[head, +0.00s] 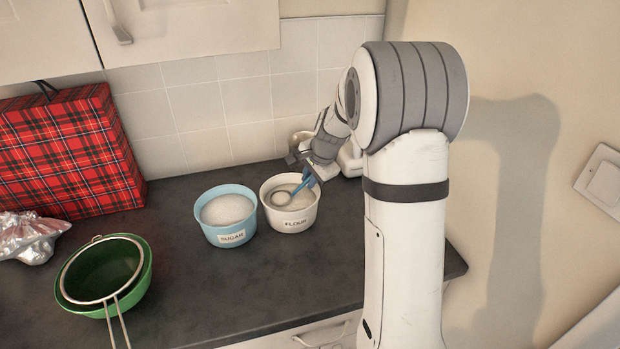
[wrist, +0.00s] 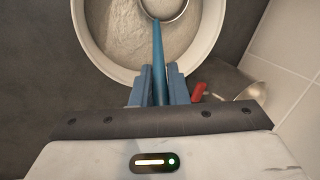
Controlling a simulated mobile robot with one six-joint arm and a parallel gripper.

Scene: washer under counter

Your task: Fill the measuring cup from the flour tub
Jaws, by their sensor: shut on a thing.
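The white flour tub (head: 291,223), labelled FLOUR, stands on the dark counter and holds pale powder; its rim also shows in the wrist view (wrist: 88,55). My gripper (head: 308,178) is above the tub's right rear side. Its blue fingers (wrist: 159,73) are shut on the blue handle (wrist: 157,45) of the measuring cup. The cup's round metal bowl (head: 281,198) is within the tub's opening, close to the powder. In the wrist view the bowl (wrist: 166,9) is cut off by the top edge. I cannot tell how much powder is in it.
A blue tub labelled SUGAR (head: 226,236) stands just left of the flour tub. A green bowl with a sieve (head: 140,285), crumpled foil (head: 32,238) and a red tartan bag (head: 75,150) are further left. A tiled wall (head: 200,110) closes the back. The front counter is clear.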

